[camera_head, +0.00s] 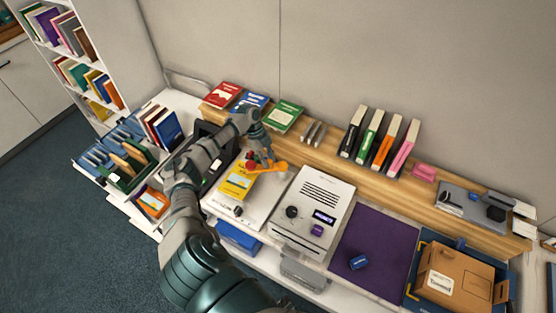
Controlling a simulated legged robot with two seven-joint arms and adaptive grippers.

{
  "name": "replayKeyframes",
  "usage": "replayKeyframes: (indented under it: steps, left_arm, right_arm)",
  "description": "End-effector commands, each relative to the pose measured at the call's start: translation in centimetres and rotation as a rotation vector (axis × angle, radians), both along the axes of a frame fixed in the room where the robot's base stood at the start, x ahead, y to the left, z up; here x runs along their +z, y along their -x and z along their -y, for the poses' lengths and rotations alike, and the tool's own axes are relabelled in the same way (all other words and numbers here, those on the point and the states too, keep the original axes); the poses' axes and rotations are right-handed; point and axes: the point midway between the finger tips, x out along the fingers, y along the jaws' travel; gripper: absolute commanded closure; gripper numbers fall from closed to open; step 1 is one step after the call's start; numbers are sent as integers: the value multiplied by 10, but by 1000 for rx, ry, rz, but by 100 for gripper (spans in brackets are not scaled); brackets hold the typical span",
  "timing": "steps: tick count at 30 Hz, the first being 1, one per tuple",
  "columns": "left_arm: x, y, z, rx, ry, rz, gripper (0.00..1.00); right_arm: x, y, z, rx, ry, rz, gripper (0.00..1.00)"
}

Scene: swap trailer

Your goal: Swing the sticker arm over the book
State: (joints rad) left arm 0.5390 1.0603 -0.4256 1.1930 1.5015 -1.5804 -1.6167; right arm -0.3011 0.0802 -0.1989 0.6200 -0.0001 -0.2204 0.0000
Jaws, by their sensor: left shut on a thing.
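The sticker arm (275,167) is a small orange piece with a red knob at its left end. A yellow book (237,184) lies flat on a white base just below and left of it. The arm's left part reaches the book's upper edge; I cannot tell whether it touches. My left gripper (262,155) points down at the sticker arm from above and behind the book. It is shut on the sticker arm, though its fingertips are small and partly hidden. My right gripper is out of view.
A white machine with a dial (313,212) stands right of the book, then a purple mat (372,245) and a brown box (455,275). Upright books (378,135) and flat books (285,115) line the wooden shelf behind. A dark tray (212,145) is on the left.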

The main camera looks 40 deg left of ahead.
Motion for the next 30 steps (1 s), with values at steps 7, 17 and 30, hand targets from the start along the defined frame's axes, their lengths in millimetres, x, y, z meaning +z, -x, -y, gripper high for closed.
replayKeyframes:
  steps: [7, 17, 30]
  left_arm:
    - [-2, 6, -8, -8, -9, -4, 100]
    - [-1, 5, -7, -8, -7, -1, 60]
    - [7, 4, -7, -6, -6, 3, 48]
  right_arm:
    - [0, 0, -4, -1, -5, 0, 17]
    - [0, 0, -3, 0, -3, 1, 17]
    - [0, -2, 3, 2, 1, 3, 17]
